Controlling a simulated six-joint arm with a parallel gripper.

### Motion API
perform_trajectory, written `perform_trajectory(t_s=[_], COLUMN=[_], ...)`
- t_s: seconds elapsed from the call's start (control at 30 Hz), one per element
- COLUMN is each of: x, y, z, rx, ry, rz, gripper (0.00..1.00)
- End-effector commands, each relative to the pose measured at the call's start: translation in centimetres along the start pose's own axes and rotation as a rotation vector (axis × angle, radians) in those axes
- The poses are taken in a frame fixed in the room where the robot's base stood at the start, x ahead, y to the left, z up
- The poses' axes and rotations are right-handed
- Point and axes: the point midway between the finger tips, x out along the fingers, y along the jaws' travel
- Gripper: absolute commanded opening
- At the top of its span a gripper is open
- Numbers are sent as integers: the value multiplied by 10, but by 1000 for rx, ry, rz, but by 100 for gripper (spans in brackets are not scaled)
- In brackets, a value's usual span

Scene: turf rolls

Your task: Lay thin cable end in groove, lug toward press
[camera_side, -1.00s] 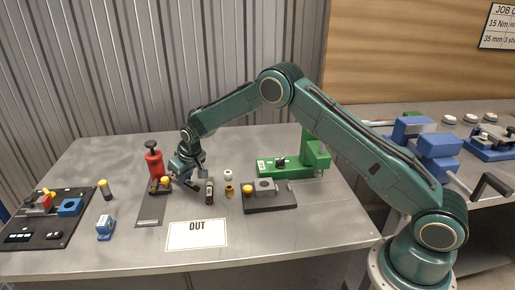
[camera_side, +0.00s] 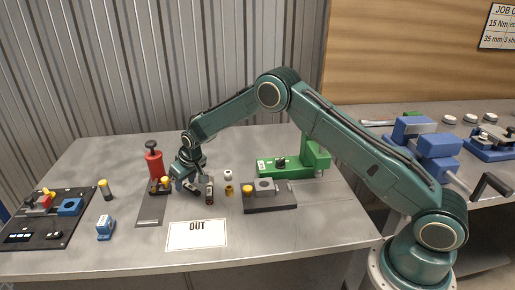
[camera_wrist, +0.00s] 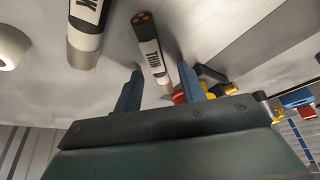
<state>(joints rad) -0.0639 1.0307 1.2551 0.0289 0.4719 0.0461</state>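The thin cable end (camera_wrist: 150,45), a white and black sleeve lettered THIN, shows in the wrist view with copper-coloured dots at its upper end. Its lower part lies between the two blue fingers of my gripper (camera_wrist: 160,82), with gaps on both sides. My gripper is open; I cannot tell how far its tips are above the table. In the side view, my gripper (camera_side: 188,186) is low over the bench, just left of a dark cable piece (camera_side: 209,192) whose lettering is unreadable. A green press-like machine (camera_side: 292,165) stands to the right. I cannot make out the groove.
A thicker sleeve (camera_wrist: 86,28) lies left of the thin one in the wrist view. A white ring (camera_side: 228,174) and a brass piece (camera_side: 229,190) stand nearby. An OUT card (camera_side: 196,235) lies in front.

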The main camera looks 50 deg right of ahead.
Motion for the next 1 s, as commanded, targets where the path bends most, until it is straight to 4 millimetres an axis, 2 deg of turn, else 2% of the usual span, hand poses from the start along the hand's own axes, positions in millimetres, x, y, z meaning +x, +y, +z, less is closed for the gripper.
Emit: perform_trajectory(t_s=[0.37,1.0], x=[-17,-103], y=[0,0], z=[-2,-2], rx=[0,0], ry=[1,1], rz=[0,0], gripper=[40,40])
